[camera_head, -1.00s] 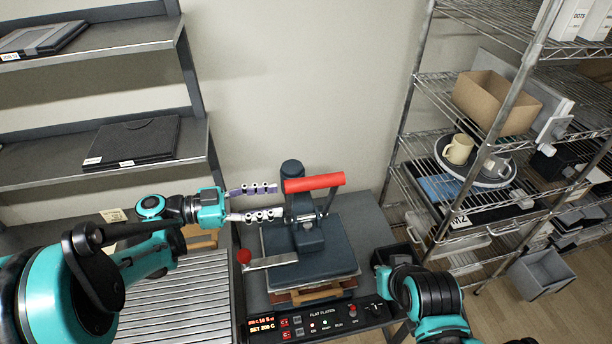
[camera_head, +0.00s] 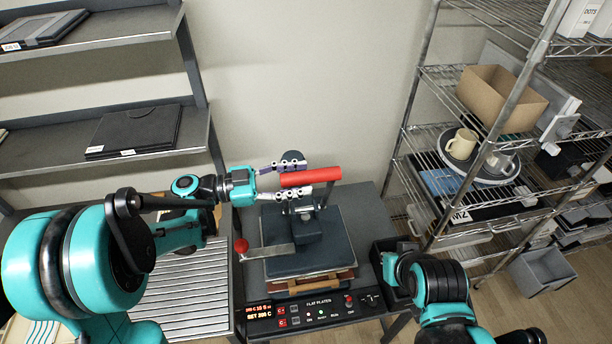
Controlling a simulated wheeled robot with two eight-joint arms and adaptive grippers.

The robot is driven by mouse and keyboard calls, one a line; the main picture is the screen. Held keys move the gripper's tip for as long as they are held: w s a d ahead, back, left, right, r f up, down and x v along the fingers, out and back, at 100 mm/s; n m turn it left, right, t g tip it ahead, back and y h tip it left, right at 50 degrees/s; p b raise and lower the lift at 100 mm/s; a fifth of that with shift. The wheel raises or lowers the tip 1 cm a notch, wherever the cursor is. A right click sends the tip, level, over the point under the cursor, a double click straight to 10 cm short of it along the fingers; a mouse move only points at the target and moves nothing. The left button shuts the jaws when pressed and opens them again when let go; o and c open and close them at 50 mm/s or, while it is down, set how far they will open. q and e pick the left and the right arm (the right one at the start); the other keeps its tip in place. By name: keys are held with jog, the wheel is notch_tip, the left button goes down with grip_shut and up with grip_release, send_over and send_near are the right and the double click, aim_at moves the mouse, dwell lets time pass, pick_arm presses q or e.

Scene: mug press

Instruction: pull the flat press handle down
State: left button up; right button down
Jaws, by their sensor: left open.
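The flat press (camera_head: 308,248) stands on a grey table, with its dark upper plate over a wooden-coloured layer and a control panel at its front. Its handle (camera_head: 312,177) is a red horizontal bar at the top of the press. My left gripper (camera_head: 318,176) comes in from the left and is open. Its two fingers lie on either side of the red bar's left part, one behind and one in front; I cannot tell whether they touch it. My right arm is at the lower right, and its gripper fingers cannot be made out.
A red-knobbed lever (camera_head: 241,245) sticks out at the press's left. A slatted metal surface (camera_head: 185,300) lies to the left. A wire rack (camera_head: 440,170) with a cardboard box (camera_head: 500,97) and a mug (camera_head: 461,144) stands on the right. Grey shelves (camera_head: 100,130) fill the upper left.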

pick_arm(q)
jog(key=shift+w+d, duration=0.2)
jog(key=shift+d, duration=0.75)
grip_shut()
jog(key=shift+d, duration=0.1)
